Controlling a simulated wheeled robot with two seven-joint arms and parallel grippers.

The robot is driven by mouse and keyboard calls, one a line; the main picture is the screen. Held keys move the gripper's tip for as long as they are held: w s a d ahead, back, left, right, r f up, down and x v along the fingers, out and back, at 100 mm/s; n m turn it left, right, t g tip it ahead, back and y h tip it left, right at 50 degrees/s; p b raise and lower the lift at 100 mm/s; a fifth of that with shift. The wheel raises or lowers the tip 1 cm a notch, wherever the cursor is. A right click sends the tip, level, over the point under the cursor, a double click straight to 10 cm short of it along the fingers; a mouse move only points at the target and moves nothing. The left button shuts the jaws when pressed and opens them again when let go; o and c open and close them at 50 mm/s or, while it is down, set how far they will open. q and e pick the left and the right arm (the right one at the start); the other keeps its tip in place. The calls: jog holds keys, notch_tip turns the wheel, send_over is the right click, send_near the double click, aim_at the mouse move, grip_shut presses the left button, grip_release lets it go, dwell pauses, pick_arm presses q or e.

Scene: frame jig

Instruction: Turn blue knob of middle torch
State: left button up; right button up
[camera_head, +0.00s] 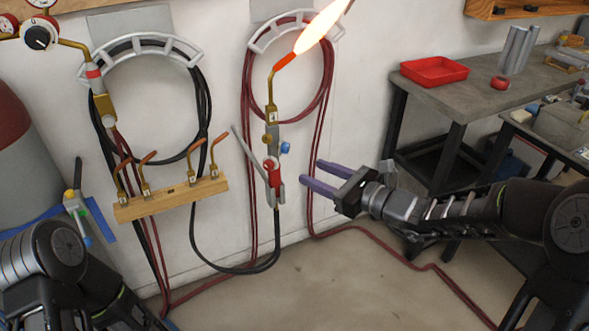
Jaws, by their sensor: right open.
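The middle torch (271,134) hangs upright on the wall, with a brass neck and a copper tip. A bright white-orange flame (318,29) comes from its tip. A red part (274,173) and grey clamp-like arms are below the knobs. My right gripper (311,174) is open and empty, its purple fingers pointing left. It is to the right of the torch and slightly below the blue knob, apart from it. My left gripper is out of view.
A second torch (101,98) hangs at left, and another with coloured knobs (75,204) is lower left. A wooden rack (170,198) holds several copper tips. Hoses hang on wall holders. A workbench (450,98) with a red tray (434,71) stands at right.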

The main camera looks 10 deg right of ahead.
aim_at(288, 149)
jog(key=shift+w+d+r+m+t+y, duration=0.1)
jog(key=shift+r+m+t+y, duration=0.15)
jog(key=shift+r, duration=0.4)
jog(key=shift+w+r+m+t+y, duration=0.15)
jog(key=shift+r+m+t, duration=0.15)
jog(key=shift+r, duration=0.3)
jog(key=shift+s, duration=0.1)
jog(key=x, duration=0.8)
jog(key=shift+f, duration=0.1)
jog(key=shift+c, duration=0.6)
grip_shut()
